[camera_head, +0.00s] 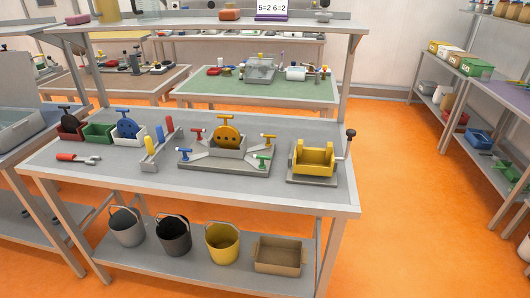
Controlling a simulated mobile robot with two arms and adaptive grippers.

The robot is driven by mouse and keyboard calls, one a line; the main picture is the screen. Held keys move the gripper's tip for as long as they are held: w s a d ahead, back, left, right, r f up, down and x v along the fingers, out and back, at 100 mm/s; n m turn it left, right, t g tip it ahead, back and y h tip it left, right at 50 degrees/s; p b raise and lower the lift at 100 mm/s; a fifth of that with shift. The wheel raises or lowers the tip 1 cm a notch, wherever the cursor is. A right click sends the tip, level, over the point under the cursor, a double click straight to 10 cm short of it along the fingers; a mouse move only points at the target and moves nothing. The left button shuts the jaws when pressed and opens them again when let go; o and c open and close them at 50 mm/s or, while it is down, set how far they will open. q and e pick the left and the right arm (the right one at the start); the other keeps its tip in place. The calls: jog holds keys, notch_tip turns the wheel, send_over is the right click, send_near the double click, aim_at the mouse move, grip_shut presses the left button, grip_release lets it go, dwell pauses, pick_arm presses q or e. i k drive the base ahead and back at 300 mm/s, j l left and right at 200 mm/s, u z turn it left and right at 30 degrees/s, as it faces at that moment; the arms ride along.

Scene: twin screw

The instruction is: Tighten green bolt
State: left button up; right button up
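The green bolt (262,159) has a T-shaped head and sits at the front right of a grey fixture (222,168) on the workbench. How far it is screwed in is too small to tell. Neither of my grippers shows in the head view.
The grey workbench (185,191) also holds a red-handled wrench (72,157), small bins with discs, a rack with coloured handles (157,150) and a yellow cradle with a crank (315,158). Several buckets and a box (278,254) stand below. Orange floor (400,200) is clear to the right.

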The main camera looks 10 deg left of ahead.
aim_at(262, 167)
jog(key=i+j+z, duration=0.25)
jog(key=i+j, duration=0.25)
jog(key=j, duration=0.15)
jog(key=i+j+z, duration=0.25)
jog(key=i+j, duration=0.15)
jog(key=j, duration=0.3)
jog(key=i+j+z, duration=0.15)
jog(key=j, duration=0.2)
